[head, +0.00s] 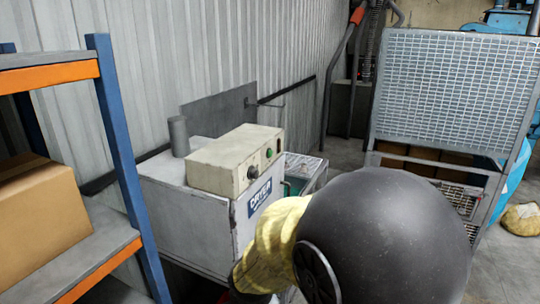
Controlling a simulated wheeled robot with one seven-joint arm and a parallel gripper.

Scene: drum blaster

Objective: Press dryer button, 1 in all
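The dryer (185,205) is a grey cabinet with a blue "DRYER" label (260,197) on its front. A beige control box (225,160) sits on top of it. The box's front panel faces right and carries a small green button (269,153), a dark knob (253,172) and another small dark control near the far edge. Nothing touches the panel. A large dark dome and a yellow sleeve of my own arm stand in front of the dryer's lower right side and hide part of it. My gripper's fingers cannot be seen.
A blue and orange shelf (115,150) with a cardboard box (42,215) stands close at the left. A grey cylinder (178,137) rises behind the control box. A wire-mesh rack (455,90) stands at the right. Bare floor (345,155) shows between dryer and rack.

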